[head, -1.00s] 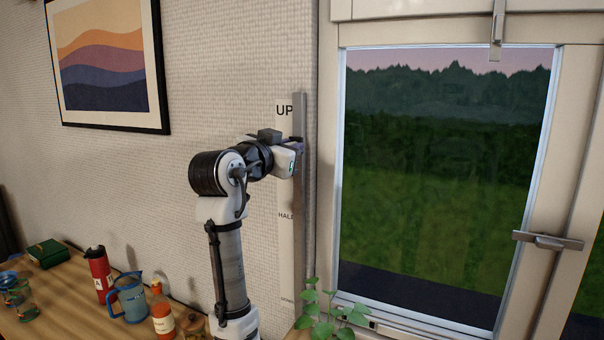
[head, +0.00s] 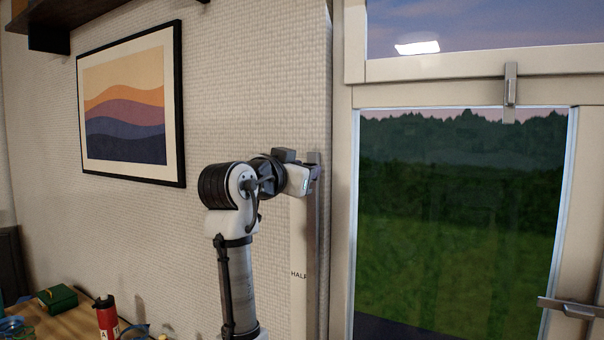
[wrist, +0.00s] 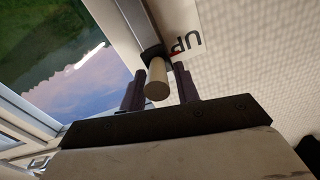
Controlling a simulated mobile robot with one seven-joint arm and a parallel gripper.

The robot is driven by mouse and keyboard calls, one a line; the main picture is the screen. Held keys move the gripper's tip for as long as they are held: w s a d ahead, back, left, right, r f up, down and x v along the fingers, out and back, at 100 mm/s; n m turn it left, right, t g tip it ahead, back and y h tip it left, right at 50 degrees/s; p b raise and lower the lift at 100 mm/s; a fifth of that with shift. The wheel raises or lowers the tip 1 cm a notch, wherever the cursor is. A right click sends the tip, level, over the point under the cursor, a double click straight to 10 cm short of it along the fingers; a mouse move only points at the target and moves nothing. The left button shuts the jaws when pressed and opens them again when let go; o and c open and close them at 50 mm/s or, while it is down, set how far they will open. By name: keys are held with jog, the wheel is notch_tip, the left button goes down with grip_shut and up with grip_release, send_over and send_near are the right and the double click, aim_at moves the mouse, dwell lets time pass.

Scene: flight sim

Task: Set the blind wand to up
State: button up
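The blind wand's pale cylindrical knob (wrist: 157,83) sits between the two dark fingers of my gripper (wrist: 160,72) in the wrist view, with a finger close along each side. The fingers appear shut on it, though the contact faces are partly hidden. The knob is on a grey metal rail (wrist: 140,25), beside the "UP" label (wrist: 186,42) and a small red mark. In the head view my gripper (head: 315,172) is near the top of the rail (head: 312,235). There my gripper and wrist hide the knob and the "UP" label. The "HALF" label (head: 298,274) shows lower down.
A window (head: 455,220) with a pale frame stands right of the rail; its handle (head: 568,308) juts out at lower right. A framed picture (head: 130,103) hangs on the left wall. A table with a red bottle (head: 107,318) and a green box (head: 58,299) is at lower left.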

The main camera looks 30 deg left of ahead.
jog(key=shift+o, duration=0.8)
jog(key=shift+f, duration=0.2)
jog(key=shift+s, duration=0.2)
jog(key=s+b, duration=0.5)
jog(key=s, duration=0.8)
jog(key=shift+s+a+b, duration=0.15)
jog(key=shift+a+b, duration=0.1)
jog(key=shift+b, duration=0.05)
